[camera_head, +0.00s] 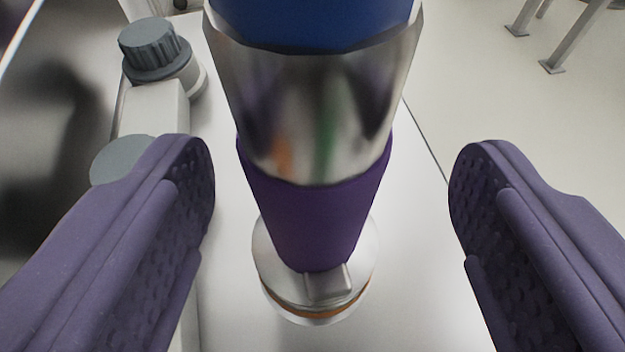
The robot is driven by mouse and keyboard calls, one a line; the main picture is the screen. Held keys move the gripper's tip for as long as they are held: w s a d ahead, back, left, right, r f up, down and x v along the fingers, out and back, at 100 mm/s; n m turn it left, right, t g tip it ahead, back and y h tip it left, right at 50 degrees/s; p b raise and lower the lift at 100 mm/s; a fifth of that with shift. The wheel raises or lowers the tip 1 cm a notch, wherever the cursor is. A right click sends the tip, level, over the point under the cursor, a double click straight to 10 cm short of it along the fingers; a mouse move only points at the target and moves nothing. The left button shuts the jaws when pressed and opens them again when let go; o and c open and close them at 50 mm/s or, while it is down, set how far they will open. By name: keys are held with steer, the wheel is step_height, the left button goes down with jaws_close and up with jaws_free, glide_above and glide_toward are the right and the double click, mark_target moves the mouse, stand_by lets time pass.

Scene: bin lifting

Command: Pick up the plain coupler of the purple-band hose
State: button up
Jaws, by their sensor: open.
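A shiny metal collar (315,110) stands upright in the middle of the camera view, with a faceted top edge. A dark blue part (315,22) rises from it and is cut off by the top of the picture. Below the collar is a purple band (312,220), tapering down to a round metal base (268,265). I take this for the purple-band hose's coupler; no mark shows on the collar, only reflections. My gripper (332,165) is open, one purple finger on each side of the coupler, with a clear gap on both sides.
A grey ridged knob (153,48) on a white fitting stands at the upper left. A grey round part (122,158) lies partly behind my left finger. The white surface (410,240) around the base is otherwise clear. Metal legs (575,40) stand on the floor at the upper right.

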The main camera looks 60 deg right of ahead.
steer(key=x, duration=0.1)
steer(key=b+x, duration=0.1)
steer(key=x, duration=0.1)
steer(key=b+x, duration=0.1)
steer(key=x, duration=0.1)
steer(key=shift+w+r, duration=0.25)
steer(key=shift+w, duration=0.1)
steer(key=shift+r, duration=0.1)
steer(key=c, duration=1.2)
step_height(320, 180, up, 10)
steer(key=p, duration=0.4)
steer(key=shift+c, duration=0.3)
